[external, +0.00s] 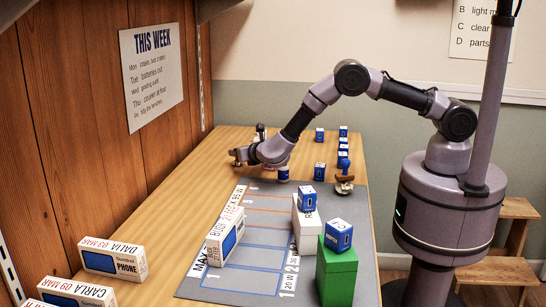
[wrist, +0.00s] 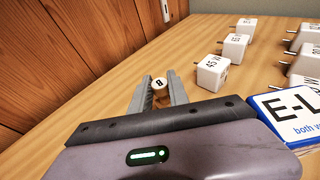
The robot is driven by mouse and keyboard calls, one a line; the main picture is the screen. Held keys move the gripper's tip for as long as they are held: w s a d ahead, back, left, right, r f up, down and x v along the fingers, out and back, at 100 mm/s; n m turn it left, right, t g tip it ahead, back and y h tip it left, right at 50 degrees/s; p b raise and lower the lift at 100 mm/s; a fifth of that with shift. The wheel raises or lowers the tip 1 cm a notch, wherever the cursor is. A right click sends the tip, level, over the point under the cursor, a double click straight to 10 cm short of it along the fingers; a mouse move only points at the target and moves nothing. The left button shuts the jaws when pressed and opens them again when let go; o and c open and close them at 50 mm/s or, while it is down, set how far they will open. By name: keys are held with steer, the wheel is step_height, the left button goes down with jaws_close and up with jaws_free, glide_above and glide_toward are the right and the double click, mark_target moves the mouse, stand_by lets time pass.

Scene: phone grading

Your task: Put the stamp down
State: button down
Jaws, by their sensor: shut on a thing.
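The stamp is tiny there and mostly hidden by the fingers. I cannot tell whether its underside touches the table.
White charger blocks (wrist: 212,73) stand right of my gripper in the wrist view, with an "E-L" card (wrist: 287,112) nearer. A grey mat (external: 262,210) holds phone boxes (external: 225,236) and a green box (external: 337,273). Bare wood surrounds the fingers.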

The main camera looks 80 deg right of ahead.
steer(key=shift+f, duration=0.1)
steer(key=c, duration=1.3)
jaws_free()
steer(key=shift+o, duration=0.2)
steer(key=shift+r, duration=0.2)
steer(key=p+v, duration=0.4)
steer(key=v, duration=0.7)
steer(key=shift+r, duration=0.2)
steer(key=shift+s+a, duration=0.35)
